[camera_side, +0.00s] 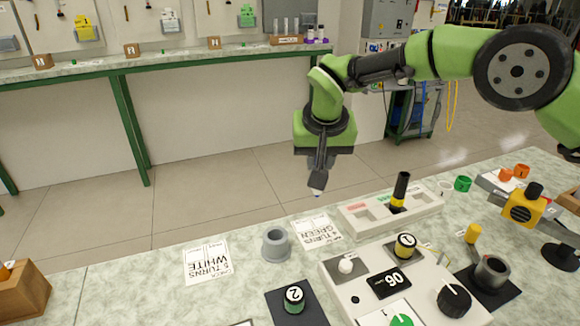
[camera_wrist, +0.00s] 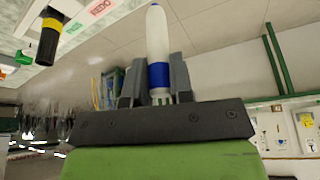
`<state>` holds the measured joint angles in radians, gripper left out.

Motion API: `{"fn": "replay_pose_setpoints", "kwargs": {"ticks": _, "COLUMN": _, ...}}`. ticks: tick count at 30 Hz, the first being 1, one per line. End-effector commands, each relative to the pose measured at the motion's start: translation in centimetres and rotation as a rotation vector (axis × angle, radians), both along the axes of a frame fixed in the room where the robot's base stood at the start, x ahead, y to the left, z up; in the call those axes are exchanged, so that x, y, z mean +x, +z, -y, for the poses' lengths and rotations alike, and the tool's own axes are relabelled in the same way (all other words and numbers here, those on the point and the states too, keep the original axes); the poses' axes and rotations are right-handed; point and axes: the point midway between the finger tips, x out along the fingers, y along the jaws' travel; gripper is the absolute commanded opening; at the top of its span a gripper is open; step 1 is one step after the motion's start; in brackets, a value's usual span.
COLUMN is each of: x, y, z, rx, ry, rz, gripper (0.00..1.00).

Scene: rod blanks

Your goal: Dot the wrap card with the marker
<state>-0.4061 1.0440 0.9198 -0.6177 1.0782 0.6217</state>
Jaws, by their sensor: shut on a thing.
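My gripper (camera_side: 318,175) is shut on the marker (camera_side: 316,192) and holds it in the air behind the table, above and beyond the cards. In the wrist view the marker (camera_wrist: 157,38) is white with a blue band and stands between the two grey fingers (camera_wrist: 160,78). Two printed white cards lie flat on the table: one reading "5 turns white" (camera_side: 206,263) at left, and one reading "4 turns green" (camera_side: 320,233) nearer the middle. The marker is apart from both. I cannot tell whether either card bears a dot.
A grey cup (camera_side: 277,246) stands between the cards. A pale tray (camera_side: 428,202) holds a black, yellow-banded rod (camera_side: 400,190). A white device (camera_side: 353,296) with a display and knob fills the front. Rod blank 2 (camera_side: 293,299) stands on a dark mat.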

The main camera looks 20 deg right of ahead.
Motion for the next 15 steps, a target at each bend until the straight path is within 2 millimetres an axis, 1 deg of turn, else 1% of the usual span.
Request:
{"fn": "replay_pose_setpoints", "kwargs": {"ticks": 1, "x": 0.2, "y": -0.1, "z": 0.9, "rx": -0.003, "ry": -0.054, "rz": 0.005, "gripper": 0.00}}
{"fn": "replay_pose_setpoints", "kwargs": {"ticks": 4, "x": 0.4, "y": -0.4, "z": 1.8, "rx": -0.004, "ry": -0.119, "rz": 0.012, "gripper": 0.00}}
{"fn": "replay_pose_setpoints", "kwargs": {"ticks": 8, "x": 0.4, "y": -1.3, "z": 2.0, "rx": -0.005, "ry": -0.137, "rz": 0.012, "gripper": 0.00}}
{"fn": "replay_pose_setpoints", "kwargs": {"ticks": 15, "x": 0.4, "y": -4.0, "z": 2.0, "rx": -0.004, "ry": -0.134, "rz": 0.011, "gripper": 0.00}}
